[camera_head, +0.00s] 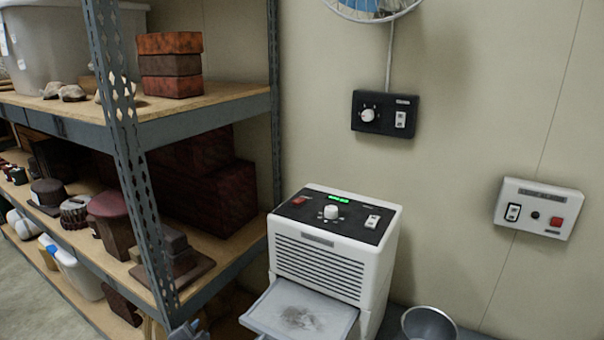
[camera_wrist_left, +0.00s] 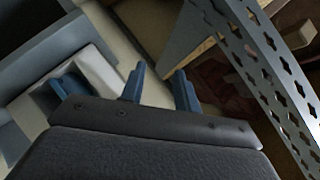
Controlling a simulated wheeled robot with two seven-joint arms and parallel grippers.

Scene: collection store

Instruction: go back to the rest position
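My left gripper (camera_head: 190,331) shows only as blue-grey fingertips at the bottom edge of the head view, in front of the shelf post and left of the white machine. In the left wrist view its two blue fingers (camera_wrist_left: 160,88) stand apart with nothing between them. My right gripper is in neither view.
The white machine (camera_head: 318,262) has a green display and its tray (camera_head: 272,318) sticks out at the front. A metal bowl (camera_head: 429,325) stands to its right. A metal shelf post (camera_head: 131,160) rises close to my left gripper; loaded shelves lie behind it. Wall control boxes (camera_head: 384,114) (camera_head: 539,208) hang above.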

